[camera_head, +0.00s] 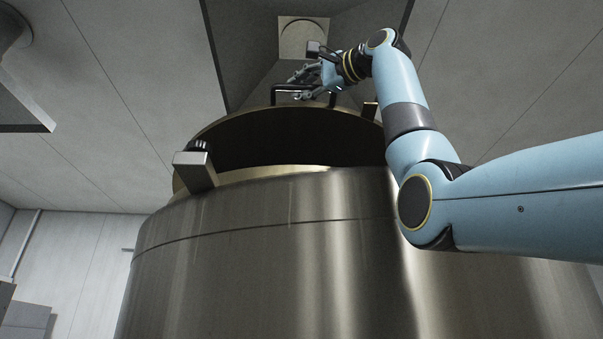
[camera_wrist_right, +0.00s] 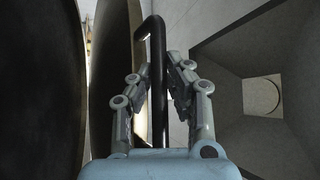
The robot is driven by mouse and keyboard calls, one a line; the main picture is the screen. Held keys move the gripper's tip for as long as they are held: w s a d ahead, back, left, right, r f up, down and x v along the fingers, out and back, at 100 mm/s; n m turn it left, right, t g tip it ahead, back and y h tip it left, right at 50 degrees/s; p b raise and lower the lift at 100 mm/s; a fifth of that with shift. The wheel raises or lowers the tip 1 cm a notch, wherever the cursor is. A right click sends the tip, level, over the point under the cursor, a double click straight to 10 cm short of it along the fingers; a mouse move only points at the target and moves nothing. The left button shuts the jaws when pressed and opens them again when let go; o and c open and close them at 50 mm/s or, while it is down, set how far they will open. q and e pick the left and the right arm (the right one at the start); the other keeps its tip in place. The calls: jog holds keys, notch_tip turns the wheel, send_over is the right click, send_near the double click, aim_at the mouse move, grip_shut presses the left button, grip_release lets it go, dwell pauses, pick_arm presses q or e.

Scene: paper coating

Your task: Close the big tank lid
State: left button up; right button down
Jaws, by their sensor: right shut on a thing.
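The big tank (camera_head: 260,255) is a large brushed-steel cylinder filling the lower head view. Its round lid (camera_head: 290,140) stands tilted open, its dark inner side facing me above the tank mouth. A dark bar handle (camera_head: 292,87) sits at the lid's upper edge. My right gripper (camera_head: 298,86) is at this handle. In the right wrist view its two fingers (camera_wrist_right: 157,70) are on either side of the black handle (camera_wrist_right: 158,100), shut on it. The lid shows edge-on there (camera_wrist_right: 115,70), left of the handle. My left gripper is not in view.
A dark funnel-shaped hood (camera_head: 250,50) hangs above the tank, close behind my right gripper. A block-like metal clamp (camera_head: 196,170) stands at the tank rim on the left. Pale panelled walls surround the tank.

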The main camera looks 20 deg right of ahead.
jog(key=shift+n+y, duration=0.6)
jog(key=f+b, duration=0.5)
jog(key=f, duration=0.1)
jog(key=f+b, duration=0.6)
jog(key=s+f+b, duration=0.1)
jog(key=f+b, duration=0.4)
jog(key=f, duration=0.2)
jog(key=shift+s+a+b, duration=0.1)
jog(key=shift+a+b, duration=0.3)
jog(key=shift+s, duration=0.35)
jog(key=c, duration=1.3)
grip_release()
jog(key=shift+d, duration=0.2)
jog(key=shift+r, duration=0.1)
notch_tip(320, 180, up, 10)
jog(key=shift+w+r, duration=0.1)
